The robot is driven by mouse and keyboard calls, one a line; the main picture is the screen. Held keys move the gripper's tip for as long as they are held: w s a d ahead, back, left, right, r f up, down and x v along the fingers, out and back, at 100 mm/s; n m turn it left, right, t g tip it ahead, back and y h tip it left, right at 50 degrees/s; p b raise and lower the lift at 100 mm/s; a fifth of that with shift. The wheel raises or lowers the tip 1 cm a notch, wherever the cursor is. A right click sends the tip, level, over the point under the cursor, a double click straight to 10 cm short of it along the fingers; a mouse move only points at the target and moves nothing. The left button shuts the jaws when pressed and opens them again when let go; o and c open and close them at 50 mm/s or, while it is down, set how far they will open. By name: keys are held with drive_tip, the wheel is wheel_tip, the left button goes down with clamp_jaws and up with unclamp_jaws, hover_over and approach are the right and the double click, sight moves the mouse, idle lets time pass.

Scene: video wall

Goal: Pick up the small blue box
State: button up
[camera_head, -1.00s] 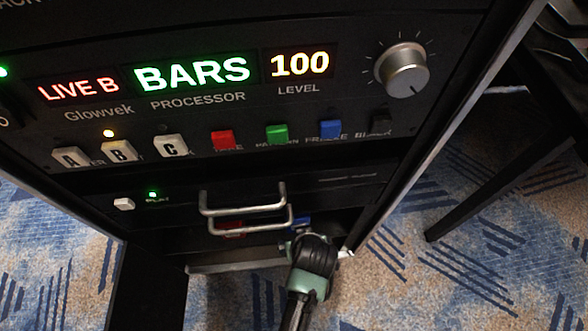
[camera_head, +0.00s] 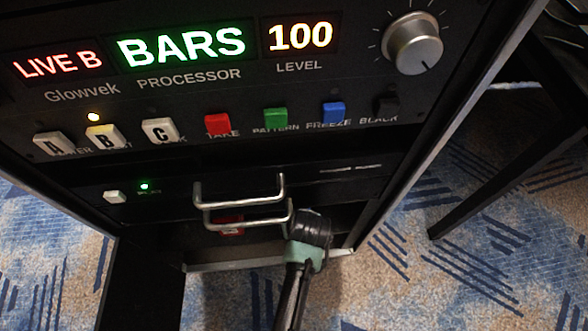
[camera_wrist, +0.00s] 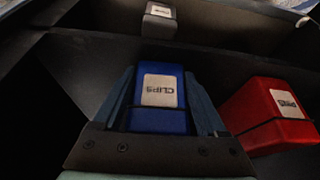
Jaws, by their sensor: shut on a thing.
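The small blue box (camera_wrist: 158,119) has a white label reading CLIPS. In the wrist view it sits between the two fingers of my gripper (camera_wrist: 165,105), one finger along each side. My gripper is shut on it. In the head view my gripper (camera_head: 309,225) is low, at the right end of the drawer handles, and the blue box is hidden behind it.
A red box (camera_wrist: 265,115) with a white label lies right of the blue box; it also shows below the handles (camera_head: 229,225). A grey box (camera_wrist: 160,20) lies further off. Metal handles (camera_head: 240,200) stick out beside my gripper. The rack's control panel (camera_head: 235,95) is above.

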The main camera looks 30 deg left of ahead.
clamp_jaws()
drive_tip(key=shift+r, duration=0.15)
